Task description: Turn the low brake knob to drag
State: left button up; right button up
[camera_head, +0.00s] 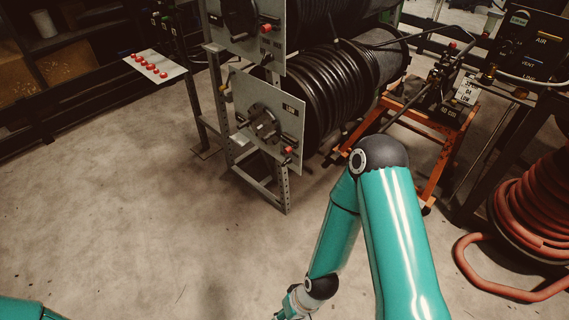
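A tilted grey panel (242,92) fronts the lower hose reel on the metal rack. A dark lobed knob (264,126) is at its middle, and a small red-ended part (288,150) is at its lower right. Only a bit of my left arm shows at the bottom left.
An upper panel (212,38) with another dark knob and red part sits above. An orange stand (451,150) is right of the reel. A red coiled hose (535,215) lies at the right. A white plate with red buttons (150,68) stands left. The floor in front is clear.

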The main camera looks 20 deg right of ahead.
aim_at(288, 160)
jog(key=u, duration=0.05)
jog(key=i, duration=0.9)
jog(key=z, duration=0.1)
